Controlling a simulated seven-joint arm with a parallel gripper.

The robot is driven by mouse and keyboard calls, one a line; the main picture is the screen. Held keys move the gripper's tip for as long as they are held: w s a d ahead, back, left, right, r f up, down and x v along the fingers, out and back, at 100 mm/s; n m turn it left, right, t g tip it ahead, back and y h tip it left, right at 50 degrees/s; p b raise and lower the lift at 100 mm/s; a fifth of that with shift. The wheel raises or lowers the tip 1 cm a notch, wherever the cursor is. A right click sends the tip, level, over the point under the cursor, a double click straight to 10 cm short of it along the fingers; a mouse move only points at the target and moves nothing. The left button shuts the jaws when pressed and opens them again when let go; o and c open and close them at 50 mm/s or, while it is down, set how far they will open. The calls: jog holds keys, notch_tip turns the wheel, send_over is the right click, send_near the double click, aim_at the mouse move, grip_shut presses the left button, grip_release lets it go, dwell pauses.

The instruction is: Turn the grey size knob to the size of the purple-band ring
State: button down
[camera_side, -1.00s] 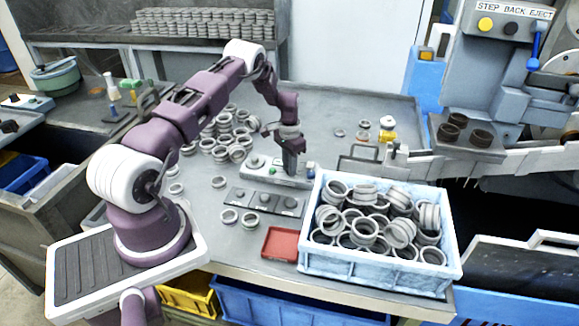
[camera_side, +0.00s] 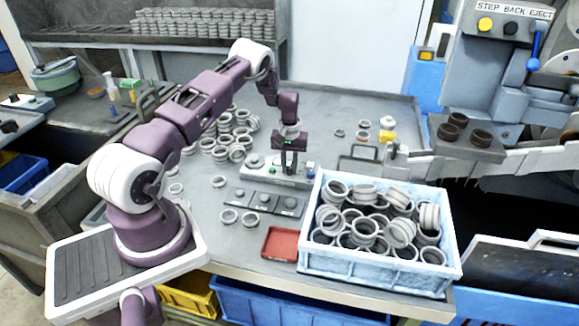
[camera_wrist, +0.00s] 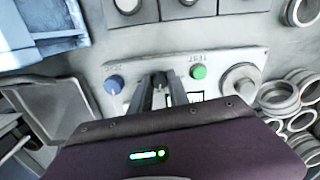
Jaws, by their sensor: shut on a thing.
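My gripper (camera_side: 287,172) points down over the pale control panel (camera_side: 262,179) on the bench. In the wrist view its two fingers (camera_wrist: 167,92) stand close together, between a blue knob (camera_wrist: 114,84) and a green button (camera_wrist: 198,72). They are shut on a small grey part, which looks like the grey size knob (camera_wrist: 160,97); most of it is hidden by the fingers. Two loose rings (camera_side: 229,216) lie in front of the dark three-place strip (camera_side: 264,201). I cannot make out a purple band on any ring for certain.
A blue-white crate (camera_side: 310,258) full of rings stands right of the panel, close to my gripper. A red tray (camera_side: 280,243) lies in front. Loose rings (camera_side: 236,130) are heaped behind and left. A larger round grey piece (camera_wrist: 240,80) sits at the panel's other end.

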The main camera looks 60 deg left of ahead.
jog(key=shift+n, duration=0.5)
jog(key=c, duration=1.3)
grip_release()
jog(key=shift+o, duration=0.2)
